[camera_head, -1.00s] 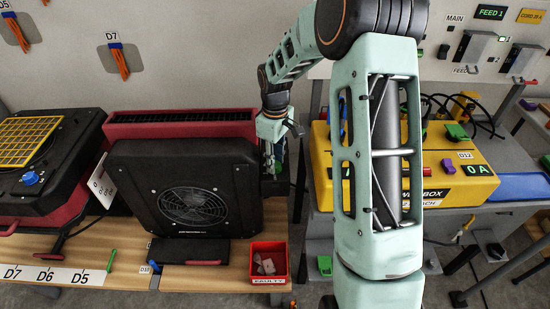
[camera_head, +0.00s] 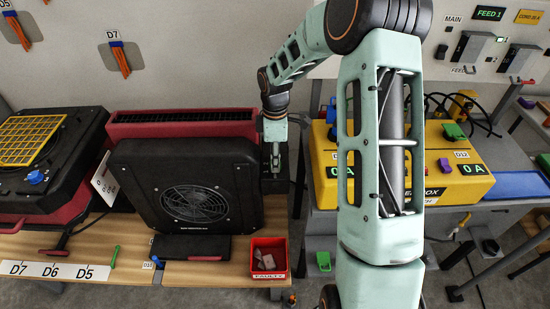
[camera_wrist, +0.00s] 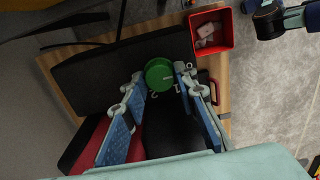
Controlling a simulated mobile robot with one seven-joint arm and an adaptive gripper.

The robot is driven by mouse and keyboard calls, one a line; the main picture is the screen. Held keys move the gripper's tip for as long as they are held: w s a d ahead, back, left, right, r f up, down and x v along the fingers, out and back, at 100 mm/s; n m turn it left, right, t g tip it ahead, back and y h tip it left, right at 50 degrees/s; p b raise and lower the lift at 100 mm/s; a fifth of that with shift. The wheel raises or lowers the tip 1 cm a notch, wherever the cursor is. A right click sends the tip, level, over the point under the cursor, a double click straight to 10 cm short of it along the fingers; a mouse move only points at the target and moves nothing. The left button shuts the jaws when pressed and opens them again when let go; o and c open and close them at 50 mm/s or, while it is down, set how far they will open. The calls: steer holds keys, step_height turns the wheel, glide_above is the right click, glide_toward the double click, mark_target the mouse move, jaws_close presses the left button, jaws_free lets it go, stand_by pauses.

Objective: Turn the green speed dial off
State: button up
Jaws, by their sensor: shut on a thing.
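The green speed dial (camera_wrist: 159,74) is on the side of the black drying fan unit (camera_head: 160,190), and shows in the wrist view with a pale mark on its face and white letters beside it. My gripper (camera_wrist: 160,80) has its fingertips on either side of the dial and is shut on it. In the head view my gripper (camera_head: 275,158) is at the right side of the fan unit, and the dial is hidden there.
A red bin (camera_head: 268,260) with pale parts stands on the wooden bench at the front right of the fan. A yellow power box (camera_head: 330,165) stands on a grey table to the right. A gap lies between bench and table.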

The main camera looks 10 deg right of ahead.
stand_by(0.3)
steer(key=o, duration=1.2)
steer(key=shift+c, duration=0.2)
step_height(320, 180, up, 12)
